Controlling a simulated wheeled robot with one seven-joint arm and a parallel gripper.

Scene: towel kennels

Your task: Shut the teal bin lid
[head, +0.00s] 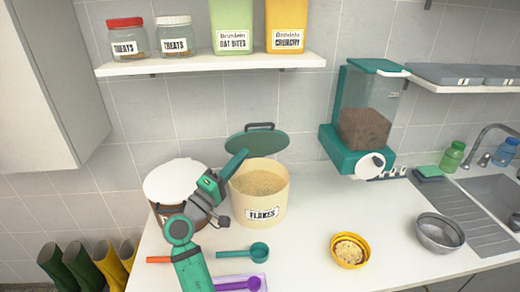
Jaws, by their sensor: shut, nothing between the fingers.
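The teal bin lid (268,145) stands open, tilted up behind the rim of a cream bin (258,212) labelled FLAKES. A dark handle (258,126) shows at the lid's top edge. The bin's mouth is uncovered and shows tan flakes (260,183) inside. My gripper (243,155) is shut and empty, beside the lid's left edge and above the bin's left rim. It overlaps a little of the lid and rim in this view. I cannot tell whether it touches the lid.
A brown tub (165,212) with a white lid stands left of the bin, partly behind my arm. A teal dispenser (362,125) hangs at the right. A shelf (215,63) runs above.

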